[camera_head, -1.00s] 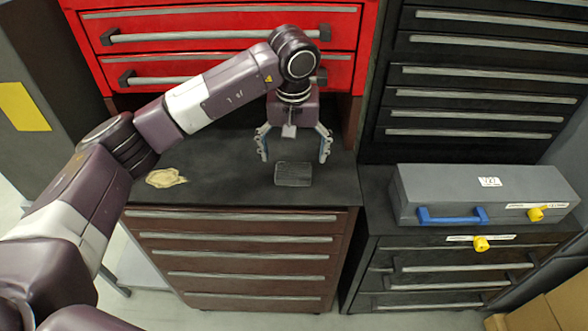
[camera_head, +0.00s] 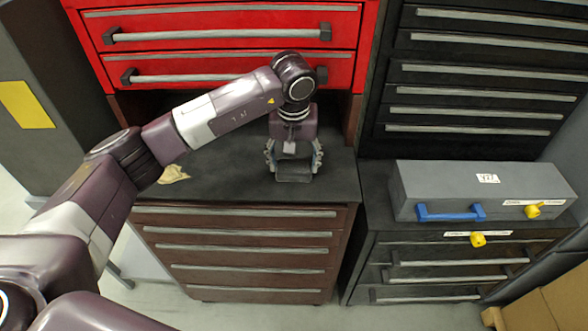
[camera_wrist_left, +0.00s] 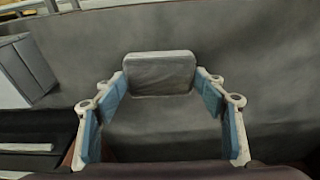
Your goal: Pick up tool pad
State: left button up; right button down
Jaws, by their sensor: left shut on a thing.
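The tool pad, a dark grey rectangular pad (camera_head: 294,178), is on the dark top of the brown drawer cabinet. My left gripper (camera_head: 294,168) is down at the pad, with one finger at each of its sides, shut on it. In the left wrist view the grey pad (camera_wrist_left: 160,75) shows between the two blue-lined fingers (camera_wrist_left: 162,88). Whether the pad is lifted off the surface cannot be told. My right gripper is not in view.
A crumpled beige cloth (camera_head: 173,174) lies on the cabinet top (camera_head: 235,180) to the left, close to my arm. Red drawers (camera_head: 220,45) stand behind. A grey case (camera_head: 475,187) with a blue handle sits on the cabinet to the right.

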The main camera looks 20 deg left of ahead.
aim_at(294, 166)
pick_arm(q)
jog(key=shift+r, duration=0.1)
jog(key=shift+r, duration=0.6)
notch_tip(294, 166, up, 19)
jog(key=b, duration=0.3)
jog(key=shift+f, duration=0.15)
